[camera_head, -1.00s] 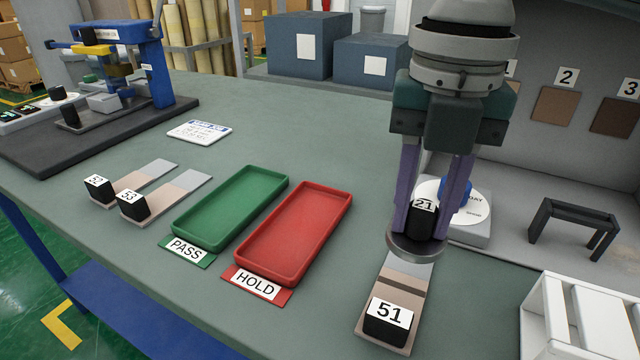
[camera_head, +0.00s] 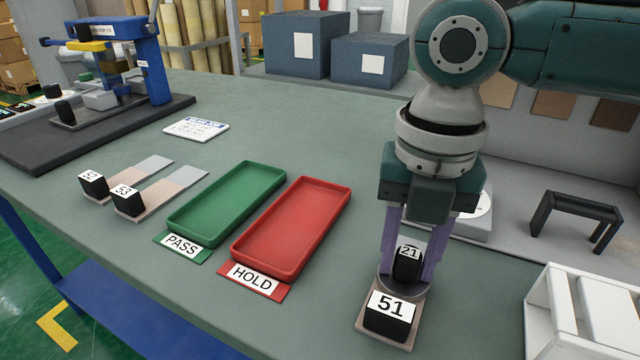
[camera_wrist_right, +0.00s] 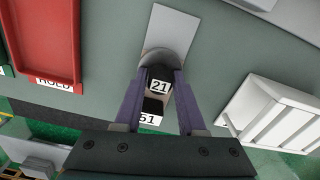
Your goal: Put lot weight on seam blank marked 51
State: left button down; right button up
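The seam blank marked 51 (camera_head: 365,323) lies on the table near the front edge, with its black block labelled 51 (camera_head: 388,317) at the near end. My right gripper (camera_head: 407,267) is shut on the lot weight (camera_head: 408,264), a black knob marked 21 on a round metal disc. The weight is over the blank, just behind the 51 block; whether the disc touches the blank cannot be told. The right wrist view shows the weight (camera_wrist_right: 160,84) between the fingers, with the blank's pale end (camera_wrist_right: 172,32) beyond it. My left gripper is not in view.
The red HOLD tray (camera_head: 293,229) and green PASS tray (camera_head: 228,204) lie to the left. Blanks 52 (camera_head: 93,185) and 53 (camera_head: 127,200) lie farther left. A white rack (camera_head: 550,310) and a black stand (camera_head: 578,207) are at right.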

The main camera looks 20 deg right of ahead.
aim_at(409, 252)
jog(key=o, duration=0.3)
jog(key=shift+o, duration=0.2)
